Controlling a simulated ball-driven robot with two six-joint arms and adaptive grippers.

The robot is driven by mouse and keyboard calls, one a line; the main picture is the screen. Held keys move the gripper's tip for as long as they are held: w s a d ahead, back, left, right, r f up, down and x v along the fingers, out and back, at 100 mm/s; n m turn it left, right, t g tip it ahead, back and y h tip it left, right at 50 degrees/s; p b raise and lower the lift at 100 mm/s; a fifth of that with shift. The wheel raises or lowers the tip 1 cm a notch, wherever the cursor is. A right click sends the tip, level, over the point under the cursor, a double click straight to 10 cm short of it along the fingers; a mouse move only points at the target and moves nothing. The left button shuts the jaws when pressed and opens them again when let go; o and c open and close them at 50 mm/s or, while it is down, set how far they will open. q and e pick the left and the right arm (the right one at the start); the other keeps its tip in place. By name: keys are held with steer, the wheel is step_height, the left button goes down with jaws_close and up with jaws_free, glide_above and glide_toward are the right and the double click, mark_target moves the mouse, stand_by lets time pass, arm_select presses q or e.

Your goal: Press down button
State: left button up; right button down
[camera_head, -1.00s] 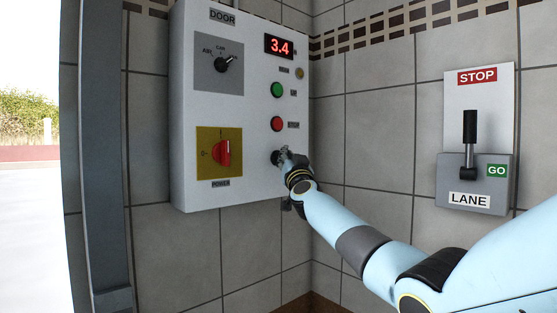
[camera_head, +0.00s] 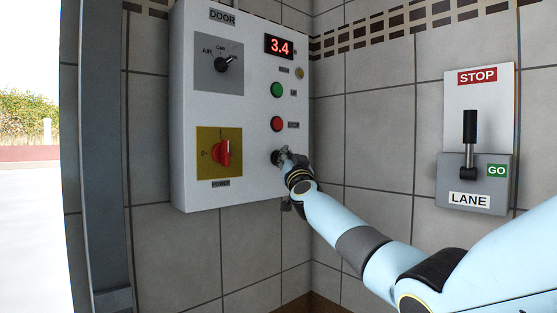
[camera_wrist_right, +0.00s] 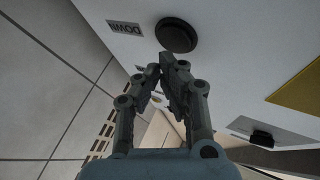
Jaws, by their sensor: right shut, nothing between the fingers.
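The down button is a black round knob (camera_wrist_right: 176,35) next to a DOWN label (camera_wrist_right: 125,27) in the right wrist view. In the head view its dark edge (camera_head: 275,157) shows low on the right of the white DOOR panel (camera_head: 240,112), partly hidden by my gripper. My right gripper (camera_wrist_right: 161,66) is shut and empty, its fingertips just below the button in the wrist picture. In the head view the gripper (camera_head: 285,156) is right beside the button; I cannot tell whether it touches. My left gripper is not in view.
The panel also carries a green button (camera_head: 277,90), a red button (camera_head: 277,124), a red power dial (camera_head: 221,152), a black selector knob (camera_head: 222,64) and a display reading 3.4 (camera_head: 279,46). A LANE lever box (camera_head: 476,183) hangs on the right wall. A grey post (camera_head: 103,150) stands left.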

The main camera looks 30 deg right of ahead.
steer(key=shift+w, duration=0.2)
steer(key=shift+w+a, duration=0.1)
steer(key=shift+w, duration=0.1)
